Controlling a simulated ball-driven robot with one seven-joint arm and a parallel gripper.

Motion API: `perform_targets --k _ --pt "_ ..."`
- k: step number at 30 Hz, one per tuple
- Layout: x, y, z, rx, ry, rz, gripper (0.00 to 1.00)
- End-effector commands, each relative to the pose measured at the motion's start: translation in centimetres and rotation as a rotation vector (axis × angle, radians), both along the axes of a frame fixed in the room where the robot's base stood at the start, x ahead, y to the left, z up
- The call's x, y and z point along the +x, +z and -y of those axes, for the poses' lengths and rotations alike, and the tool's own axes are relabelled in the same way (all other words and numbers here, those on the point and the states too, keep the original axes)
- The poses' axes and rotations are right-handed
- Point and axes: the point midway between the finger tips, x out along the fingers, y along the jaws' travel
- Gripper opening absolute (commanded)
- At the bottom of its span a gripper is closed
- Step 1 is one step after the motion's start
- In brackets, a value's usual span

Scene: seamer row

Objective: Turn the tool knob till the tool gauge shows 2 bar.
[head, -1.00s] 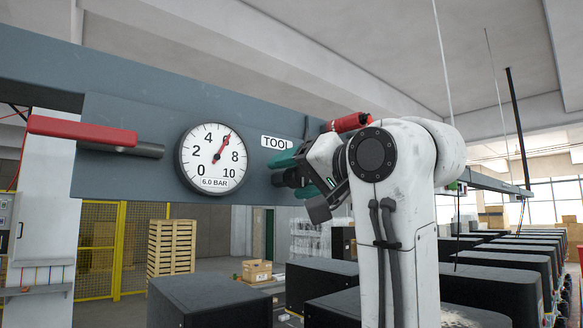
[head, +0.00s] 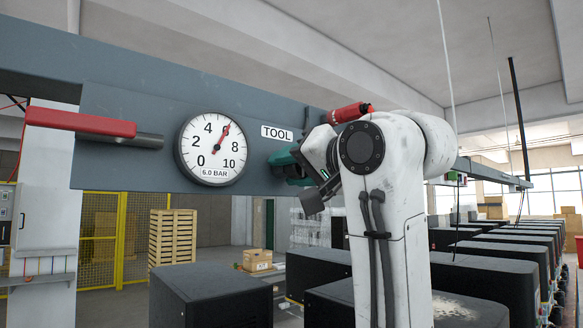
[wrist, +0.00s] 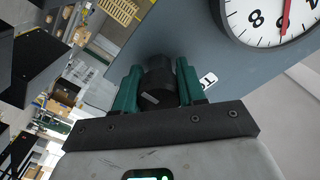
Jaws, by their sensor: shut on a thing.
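The tool gauge (head: 211,149) is a round white dial on the grey-blue panel. Its red needle points at about 6, and its label reads 6.0 BAR. Part of it shows at the top right of the wrist view (wrist: 272,16). The TOOL label (head: 277,133) is right of the gauge. The tool knob (wrist: 155,82) is a dark cylinder on the panel with a light mark on its face. My gripper (wrist: 155,88), with green fingers, is shut on the knob, one finger on each side. In the head view my gripper (head: 283,168) hides the knob.
A red-handled lever (head: 82,122) sticks out left of the gauge. Black machines (head: 210,300) stand below the panel and in a row at the right. A pallet stack (head: 172,246) and yellow mesh fence (head: 103,240) are behind.

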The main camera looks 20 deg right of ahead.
Motion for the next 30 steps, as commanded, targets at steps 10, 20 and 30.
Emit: perform_targets --k 10,20,30 --pt "0.00 -0.01 0.13 -0.044 -0.003 0.015 0.09" --pt "-0.04 0.01 0.09 -0.258 -0.003 0.084 0.09" --pt "-0.05 0.02 0.02 -0.565 -0.003 0.184 0.09"
